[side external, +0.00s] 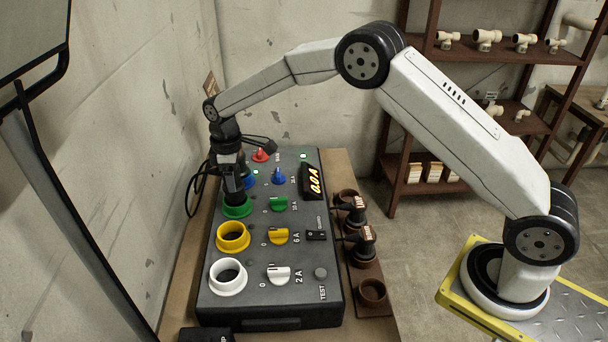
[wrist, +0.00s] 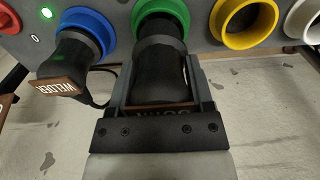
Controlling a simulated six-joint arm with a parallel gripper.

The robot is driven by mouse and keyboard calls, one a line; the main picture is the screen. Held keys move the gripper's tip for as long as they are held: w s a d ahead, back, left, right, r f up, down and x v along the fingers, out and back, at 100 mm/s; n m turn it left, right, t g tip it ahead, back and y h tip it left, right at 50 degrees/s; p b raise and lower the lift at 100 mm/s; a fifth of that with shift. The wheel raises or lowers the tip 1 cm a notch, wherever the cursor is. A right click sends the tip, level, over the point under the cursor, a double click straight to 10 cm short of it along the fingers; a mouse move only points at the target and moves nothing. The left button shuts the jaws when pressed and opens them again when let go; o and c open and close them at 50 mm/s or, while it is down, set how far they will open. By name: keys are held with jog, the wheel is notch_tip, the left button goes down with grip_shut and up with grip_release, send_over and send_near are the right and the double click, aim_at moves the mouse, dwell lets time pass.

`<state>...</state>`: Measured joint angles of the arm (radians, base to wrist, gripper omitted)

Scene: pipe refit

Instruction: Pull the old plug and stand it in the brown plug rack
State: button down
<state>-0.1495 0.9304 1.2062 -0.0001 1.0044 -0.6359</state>
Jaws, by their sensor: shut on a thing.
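A black plug (wrist: 160,68) with a grey collar is in the green socket (wrist: 187,22) of the control box, its label mostly hidden. The green socket also shows in the side view (side external: 237,211). My gripper (wrist: 160,88) is shut on this plug, with one finger on each side of it. In the side view my gripper (side external: 233,180) points down over the green socket and hides most of the plug. The brown plug rack (side external: 370,309) stands along the right side of the box. Its nearest and farthest cups look empty; two labelled plugs (side external: 356,211) (side external: 367,241) stand in the middle cups.
Another plug labelled WELDER (wrist: 68,72) is in the blue socket (wrist: 97,28) beside my gripper, with a black cable. The yellow socket (side external: 233,237) and white socket (side external: 228,276) are empty.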

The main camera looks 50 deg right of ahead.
jog(key=shift+r, duration=0.75)
jog(key=shift+r, duration=0.3)
jog(key=r, duration=0.4)
jog(key=shift+d+r, duration=0.2)
jog(key=s+d+m, duration=0.1)
jog(key=s+d, duration=0.4)
jog(key=d, duration=0.5)
jog(key=s+d+m, duration=0.2)
jog(key=s+d, duration=0.3)
jog(key=d, duration=0.4)
jog(key=s+d+m, duration=0.1)
jog(key=s+d, duration=0.4)
jog(key=d, duration=0.5)
notch_tip(320, 180, down, 13)
jog(key=shift+w, duration=0.2)
jog(key=shift+f, duration=1.4)
